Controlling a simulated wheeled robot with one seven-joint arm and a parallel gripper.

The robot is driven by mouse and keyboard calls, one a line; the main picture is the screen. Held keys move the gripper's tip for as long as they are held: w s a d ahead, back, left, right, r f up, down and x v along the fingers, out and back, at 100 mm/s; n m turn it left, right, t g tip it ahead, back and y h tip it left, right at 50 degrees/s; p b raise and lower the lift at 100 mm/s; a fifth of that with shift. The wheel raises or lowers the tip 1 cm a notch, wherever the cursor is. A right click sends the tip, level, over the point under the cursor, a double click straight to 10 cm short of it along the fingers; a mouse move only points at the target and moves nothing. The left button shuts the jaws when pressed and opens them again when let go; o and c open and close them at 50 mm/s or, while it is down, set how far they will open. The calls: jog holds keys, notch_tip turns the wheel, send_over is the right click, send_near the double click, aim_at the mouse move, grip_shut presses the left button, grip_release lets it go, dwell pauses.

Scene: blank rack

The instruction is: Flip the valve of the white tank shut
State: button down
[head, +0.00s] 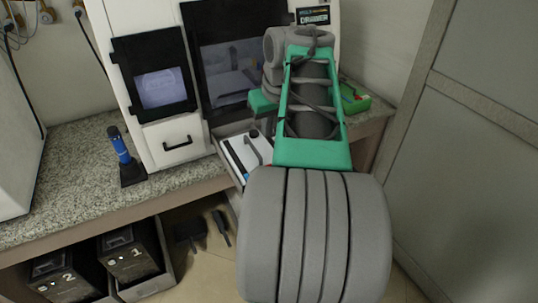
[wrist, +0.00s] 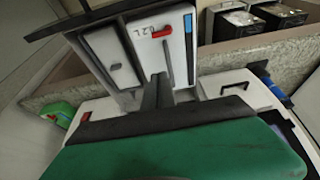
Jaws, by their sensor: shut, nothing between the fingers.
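The white tank (wrist: 182,62) sits in the pulled-out drawer, with a blue strip along one side and dark lettering by its valve. Its red valve lever (wrist: 163,32) lies crosswise near the far end of the tank's top in the wrist view. In the head view the white tank (head: 236,148) is partly visible left of my arm; I cannot make out the lever there. My gripper (wrist: 158,80) is shut and empty, its dark fingers pointing at the tank, short of the lever in the picture. In the head view my arm hides most of the gripper.
A white machine (head: 173,143) with dark windows stands on the speckled counter (head: 60,185). A blue tool in a black stand (head: 122,160) is left of it. A green object (head: 354,100) lies right of my arm. Black boxes (head: 130,250) stand below the counter. A grey panel is at right.

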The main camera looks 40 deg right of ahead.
jog(key=b+x, duration=0.1)
jog(key=x, duration=0.9)
jog(key=shift+f, duration=0.1)
jog(key=s, duration=0.1)
jog(key=s+a, duration=0.1)
jog(key=s, duration=0.1)
jog(key=shift+r, duration=0.25)
jog(key=shift+s+f, duration=0.1)
jog(key=shift+s, duration=0.3)
jog(key=shift+a, duration=0.1)
